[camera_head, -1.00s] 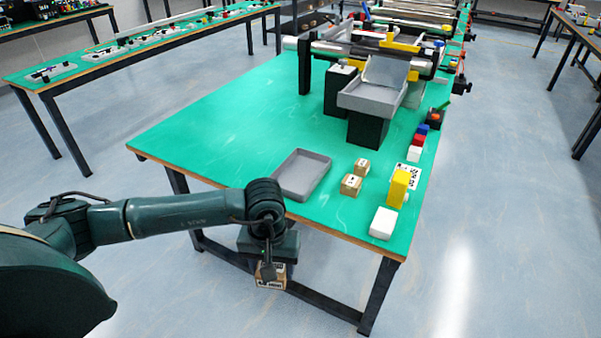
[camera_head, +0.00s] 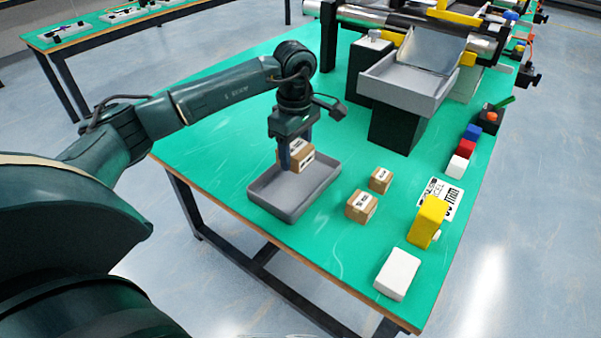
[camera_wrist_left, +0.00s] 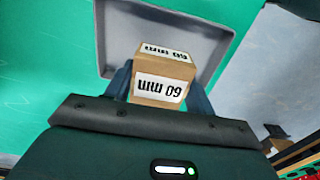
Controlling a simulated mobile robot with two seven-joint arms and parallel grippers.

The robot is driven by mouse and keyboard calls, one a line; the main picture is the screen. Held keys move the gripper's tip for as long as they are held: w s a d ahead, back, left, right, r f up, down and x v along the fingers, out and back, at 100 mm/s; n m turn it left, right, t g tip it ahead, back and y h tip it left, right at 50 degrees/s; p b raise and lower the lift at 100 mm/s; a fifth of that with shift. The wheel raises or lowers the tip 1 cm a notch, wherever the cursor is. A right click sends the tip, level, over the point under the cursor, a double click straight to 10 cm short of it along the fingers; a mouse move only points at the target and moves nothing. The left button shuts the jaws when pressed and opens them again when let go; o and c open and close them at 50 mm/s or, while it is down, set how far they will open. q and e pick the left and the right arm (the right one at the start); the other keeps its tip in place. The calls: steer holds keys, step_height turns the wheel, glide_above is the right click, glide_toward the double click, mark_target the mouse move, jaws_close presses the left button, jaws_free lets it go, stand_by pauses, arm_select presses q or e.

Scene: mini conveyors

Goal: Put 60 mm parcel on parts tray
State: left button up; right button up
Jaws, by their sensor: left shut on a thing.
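The 60 mm parcel (camera_head: 301,159) is a brown cardboard box with white labels. My left gripper (camera_head: 293,152) is shut on it and holds it over the grey parts tray (camera_head: 318,197) on the green table. In the left wrist view the parcel (camera_wrist_left: 163,77) sits between the fingers, its "60 mm" labels showing upside down. The tray (camera_wrist_left: 120,30) shows beyond it, with its floor empty where visible. Whether the parcel touches the tray floor is hard to tell. My right gripper is not in view.
Two small brown boxes (camera_head: 361,206) (camera_head: 381,180) stand right of the tray. A yellow block (camera_head: 428,221), a white block (camera_head: 398,274) and a printed label card (camera_head: 441,197) lie farther right. A grey raised bin (camera_head: 405,88) and conveyor stand behind. Green table left of the tray is clear.

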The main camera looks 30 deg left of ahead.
mark_target(296, 147)
arm_select(q)
steer(key=shift+f, duration=3.35)
steer(key=shift+f, duration=0.1)
steer(key=o, duration=1)
step_height(296, 147, up, 12)
steer(key=shift+r, duration=0.1)
